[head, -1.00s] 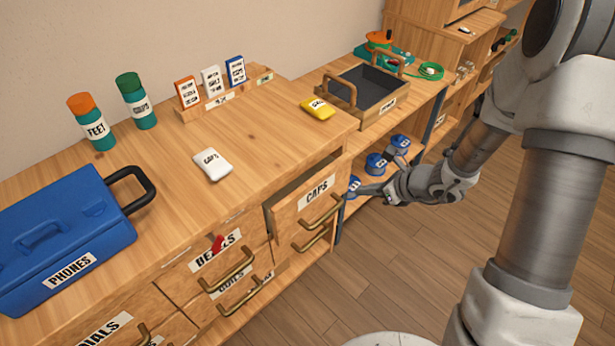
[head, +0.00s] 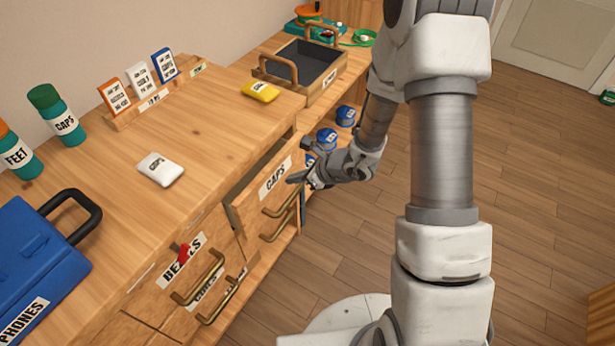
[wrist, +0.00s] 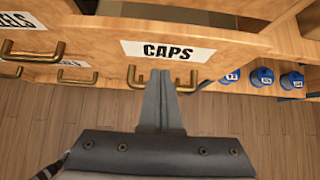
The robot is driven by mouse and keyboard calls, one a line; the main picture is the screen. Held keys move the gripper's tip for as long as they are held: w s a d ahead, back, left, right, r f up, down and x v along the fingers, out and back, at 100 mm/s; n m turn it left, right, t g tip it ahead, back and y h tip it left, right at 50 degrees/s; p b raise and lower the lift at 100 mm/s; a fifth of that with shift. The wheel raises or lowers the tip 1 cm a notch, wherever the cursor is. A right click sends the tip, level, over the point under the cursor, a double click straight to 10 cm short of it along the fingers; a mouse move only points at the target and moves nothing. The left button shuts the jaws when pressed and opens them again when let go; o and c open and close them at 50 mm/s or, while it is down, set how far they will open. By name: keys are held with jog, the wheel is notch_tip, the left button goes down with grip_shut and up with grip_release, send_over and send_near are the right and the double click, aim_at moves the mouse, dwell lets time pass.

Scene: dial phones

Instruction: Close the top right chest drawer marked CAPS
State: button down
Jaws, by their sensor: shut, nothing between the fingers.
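The top right chest drawer (head: 262,190) marked CAPS stands partly pulled out, with a dark gap behind its front. Its label shows large in the wrist view (wrist: 168,51), above a brass handle (wrist: 138,80). My gripper (head: 294,179) is shut and empty, in front of the drawer face near the right of the label. In the wrist view my gripper's fingertips (wrist: 158,76) lie below the label and overlap the handle. I cannot tell whether they touch the drawer or its handle.
A red item (head: 184,252) sits on the neighbouring drawer front. Another brass-handled drawer lies below CAPS. Blue round items (head: 327,137) stand on a shelf to the right. A white packet (head: 160,169) and a yellow packet (head: 260,91) lie on the chest top. The floor in front is clear.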

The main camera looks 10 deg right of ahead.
aim_at(266, 166)
jog(key=shift+w+a+f, duration=0.1)
jog(key=shift+w+a, duration=0.6)
jog(key=shift+a, duration=0.15)
jog(key=shift+w+a+f, duration=0.1)
jog(key=shift+w+a, duration=0.55)
jog(key=shift+a, duration=0.2)
jog(key=shift+a, duration=0.1)
jog(key=w+a+b, duration=0.1)
jog(key=w+a, duration=0.1)
jog(key=a, duration=0.1)
jog(key=shift+w+a+f+b, duration=0.1)
jog(key=shift+w+a+b, duration=0.05)
jog(key=shift+w+b, duration=0.2)
jog(key=shift+w+a, duration=0.2)
jog(key=shift+a, duration=0.05)
jog(key=shift+a+r, duration=0.1)
jog(key=shift+r, duration=0.15)
jog(key=shift+w, duration=0.1)
